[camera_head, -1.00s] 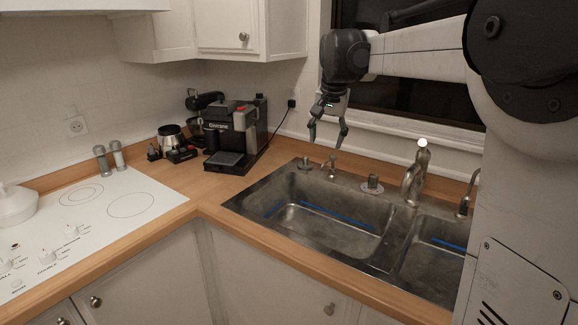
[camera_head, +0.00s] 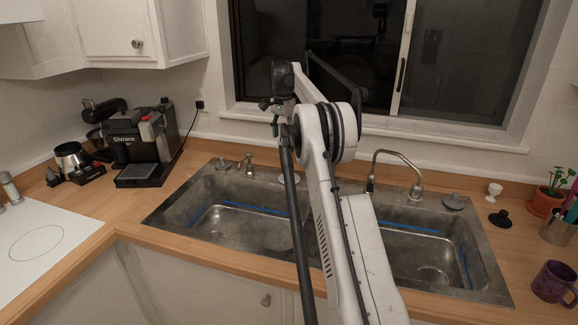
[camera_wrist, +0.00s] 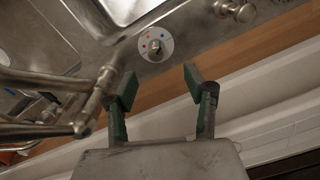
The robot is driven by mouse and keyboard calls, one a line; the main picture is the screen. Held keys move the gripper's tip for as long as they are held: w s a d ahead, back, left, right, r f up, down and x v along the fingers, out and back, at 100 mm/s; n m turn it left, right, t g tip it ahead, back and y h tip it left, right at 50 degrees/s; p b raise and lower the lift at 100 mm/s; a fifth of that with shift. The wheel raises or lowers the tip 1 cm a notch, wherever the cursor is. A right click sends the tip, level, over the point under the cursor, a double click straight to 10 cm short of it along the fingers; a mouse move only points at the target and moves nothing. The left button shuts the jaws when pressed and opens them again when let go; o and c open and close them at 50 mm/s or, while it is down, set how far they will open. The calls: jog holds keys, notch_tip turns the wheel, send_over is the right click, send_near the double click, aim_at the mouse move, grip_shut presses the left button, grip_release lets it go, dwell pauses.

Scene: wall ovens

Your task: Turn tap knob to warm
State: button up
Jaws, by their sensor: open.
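The tap knob (camera_wrist: 157,46) shows in the wrist view. It stands on a round pale plate with red and blue marks, on the metal sink deck. My gripper (camera_wrist: 160,84) is open and empty, with its two green-tipped fingers apart. In the picture the knob lies beyond the fingertips, roughly between them; no contact shows. The metal tap (camera_wrist: 98,100) is left of the left finger. In the head view my gripper (camera_head: 276,122) is small and partly covered by my arm.
The sink (camera_head: 222,225) spreads either side of my arm. A curved spout (camera_head: 400,154) stands right of it. A coffee machine (camera_head: 143,145) is at the left. A purple mug (camera_head: 553,283) and plant pot (camera_head: 545,202) are at the right. The dark window (camera_head: 450,60) is behind.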

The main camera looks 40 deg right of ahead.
aim_at(289, 167)
jog(key=shift+m, duration=0.4)
jog(key=d+f, duration=0.1)
jog(key=f, duration=0.4)
jog(key=f+p, duration=0.1)
jog(key=f, duration=0.4)
jog(key=d+f, duration=0.1)
jog(key=f, duration=0.5)
jog(key=shift+s+d+p, duration=0.15)
jog(key=shift+d+p, duration=0.15)
jog(key=shift+d, duration=0.05)
jog(key=c, duration=1.1)
